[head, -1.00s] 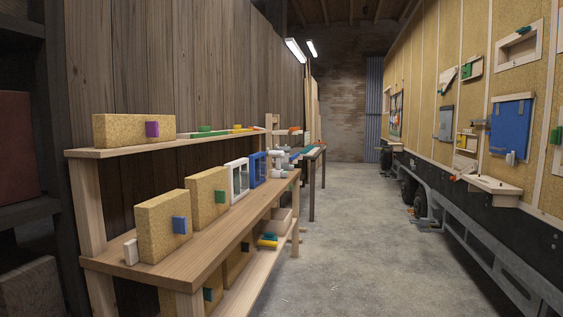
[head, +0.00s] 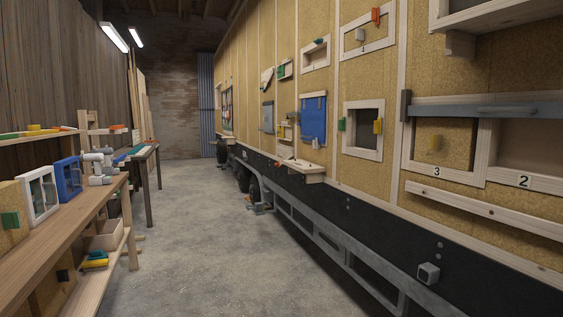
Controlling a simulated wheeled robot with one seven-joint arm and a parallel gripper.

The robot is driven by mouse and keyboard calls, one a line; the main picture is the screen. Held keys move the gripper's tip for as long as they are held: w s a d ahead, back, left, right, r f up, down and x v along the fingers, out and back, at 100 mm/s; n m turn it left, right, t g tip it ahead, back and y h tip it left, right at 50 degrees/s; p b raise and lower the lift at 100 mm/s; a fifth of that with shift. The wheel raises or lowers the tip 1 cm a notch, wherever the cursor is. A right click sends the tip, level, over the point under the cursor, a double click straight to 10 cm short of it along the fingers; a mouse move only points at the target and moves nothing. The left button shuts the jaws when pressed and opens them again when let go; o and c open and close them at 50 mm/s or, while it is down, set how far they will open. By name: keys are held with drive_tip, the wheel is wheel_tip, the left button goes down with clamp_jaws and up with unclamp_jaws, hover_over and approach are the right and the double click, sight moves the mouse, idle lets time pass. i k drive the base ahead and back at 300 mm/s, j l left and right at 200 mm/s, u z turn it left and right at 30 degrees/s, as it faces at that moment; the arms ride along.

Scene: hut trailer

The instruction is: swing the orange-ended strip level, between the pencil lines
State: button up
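I cannot pick out a strip with a clearly orange end, and no pencil lines can be made out from here. A small pale tilted piece (head: 267,78) is on the tan wall in the middle distance; its end colour is too small to tell. An orange piece (head: 375,15) sits at the upper right of a pale frame (head: 367,36) marked 4. A long bare wooden strip (head: 484,209) runs along the wall at the lower right, with no orange showing. My gripper is not in view.
A workbench (head: 60,258) with boxes and tools stands along the left. A wall-mounted wooden ledge (head: 302,170) juts out in the middle distance. The concrete floor (head: 205,245) between is clear.

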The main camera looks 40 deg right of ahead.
sight(290, 155)
drive_tip(key=i+l+z, duration=0.3)
drive_tip(key=i, duration=0.25)
drive_tip(key=i+z, duration=0.25)
drive_tip(key=i, duration=0.25)
drive_tip(key=i+z, duration=0.1)
drive_tip(key=i, duration=3.7)
drive_tip(key=i+l, duration=0.1)
drive_tip(key=i, duration=0.85)
drive_tip(key=i+l, duration=0.1)
drive_tip(key=i, duration=0.85)
drive_tip(key=i+l+u, duration=0.2)
drive_tip(key=i+l, duration=0.3)
drive_tip(key=l, duration=0.1)
